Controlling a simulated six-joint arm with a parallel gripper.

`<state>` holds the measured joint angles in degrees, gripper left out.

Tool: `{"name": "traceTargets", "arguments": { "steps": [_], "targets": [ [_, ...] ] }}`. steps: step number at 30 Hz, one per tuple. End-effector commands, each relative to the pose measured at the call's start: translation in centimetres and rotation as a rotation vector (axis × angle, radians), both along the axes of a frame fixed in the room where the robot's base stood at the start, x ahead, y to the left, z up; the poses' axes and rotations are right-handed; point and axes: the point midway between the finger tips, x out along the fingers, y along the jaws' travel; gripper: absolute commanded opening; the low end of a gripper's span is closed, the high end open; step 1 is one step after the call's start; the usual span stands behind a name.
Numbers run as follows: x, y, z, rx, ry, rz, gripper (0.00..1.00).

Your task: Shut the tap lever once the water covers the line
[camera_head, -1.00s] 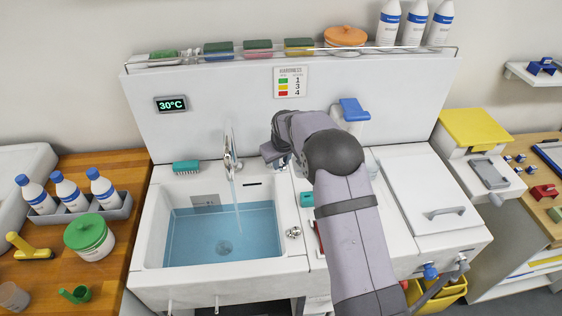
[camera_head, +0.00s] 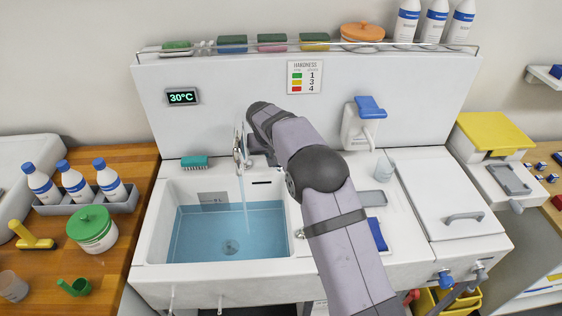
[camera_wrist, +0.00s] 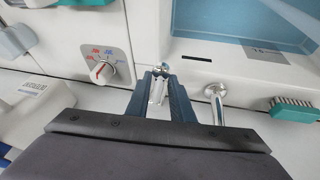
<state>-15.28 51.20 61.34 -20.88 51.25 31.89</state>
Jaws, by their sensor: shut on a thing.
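The chrome tap (camera_head: 239,150) stands behind the white sink basin (camera_head: 160,225), and a stream of water (camera_head: 246,200) runs from it. Blue water (camera_head: 205,235) fills much of the basin. A grey label (camera_head: 213,198) is on the basin's back wall, with the water's edge close to its lower part; I cannot make out a line on it. In the wrist view, my gripper (camera_wrist: 160,88) is shut on the chrome tap lever (camera_wrist: 157,90), beside the tap spout (camera_wrist: 214,95). In the head view my arm mostly hides the gripper and lever.
A teal brush (camera_head: 194,162) lies left of the tap. A dial (camera_wrist: 103,70) is on the counter in the wrist view. A clear cup (camera_head: 384,164) stands to the right. Bottles (camera_head: 75,182) stand at left.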

Motion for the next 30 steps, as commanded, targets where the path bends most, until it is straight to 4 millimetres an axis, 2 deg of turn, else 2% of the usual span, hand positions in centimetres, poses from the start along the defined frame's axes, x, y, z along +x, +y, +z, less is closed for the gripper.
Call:
{"name": "traceTargets", "arguments": {
  "steps": [4, 5, 6, 19, 30],
  "targets": [
    [0.0, -0.1, 0.0, -0.001, 0.001, 0.0, 0.0],
    [0.0, -0.1, 0.0, -0.001, 0.001, 0.0, 0.23],
    [0.0, -0.1, 0.0, -0.001, 0.001, 0.0, 0.33],
    [-0.2, 0.1, 0.5, 0.0, -0.001, 0.001, 0.33],
    [-1.9, 1.0, 4.7, 0.001, -0.003, 0.003, 0.33]
  ]
}}
